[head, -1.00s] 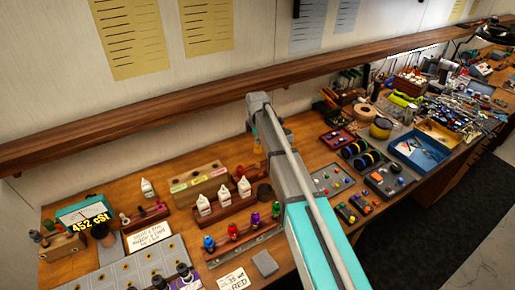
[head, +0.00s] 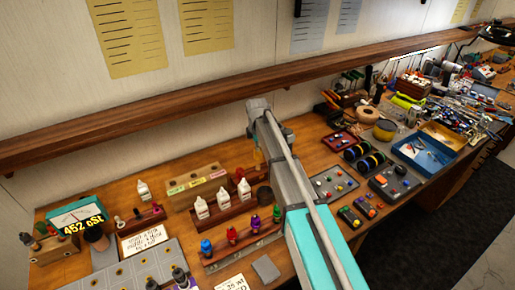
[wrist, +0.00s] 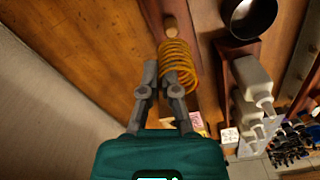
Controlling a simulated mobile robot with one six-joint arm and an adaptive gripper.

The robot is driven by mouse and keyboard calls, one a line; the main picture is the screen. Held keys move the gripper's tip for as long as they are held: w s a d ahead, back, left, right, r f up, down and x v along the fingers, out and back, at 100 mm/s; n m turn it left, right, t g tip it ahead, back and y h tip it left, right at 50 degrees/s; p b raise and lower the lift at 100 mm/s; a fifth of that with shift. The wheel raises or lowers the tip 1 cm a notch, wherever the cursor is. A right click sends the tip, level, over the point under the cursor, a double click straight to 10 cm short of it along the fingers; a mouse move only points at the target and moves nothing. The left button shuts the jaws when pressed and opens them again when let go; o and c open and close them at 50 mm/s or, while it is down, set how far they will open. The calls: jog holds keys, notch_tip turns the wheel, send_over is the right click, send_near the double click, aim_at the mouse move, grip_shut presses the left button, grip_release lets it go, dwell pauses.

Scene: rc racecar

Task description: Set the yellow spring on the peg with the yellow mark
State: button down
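The yellow spring (wrist: 178,62) shows in the wrist view just beyond and to the right of my fingertips. The right finger overlaps its lower left edge; I cannot tell whether they touch. My gripper (wrist: 160,76) has its two fingers apart, with brown wood visible between them. A rounded wooden peg end (wrist: 170,26) shows past the spring. A wooden block (head: 195,180) with pink, yellow and green labels stands left of my arm in the head view. My arm hides much of the spring's surroundings there.
White bottles (head: 222,199) stand in a brown rack beside the labelled block. A dark round cup (wrist: 249,18) is at the upper right of the wrist view. A long wooden shelf (head: 130,125) runs along the wall above the bench.

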jog(key=shift+f+b, duration=1.4)
jog(key=shift+f, duration=0.15)
jog(key=shift+f+b, duration=1.8)
jog(key=c, duration=0.7)
grip_release()
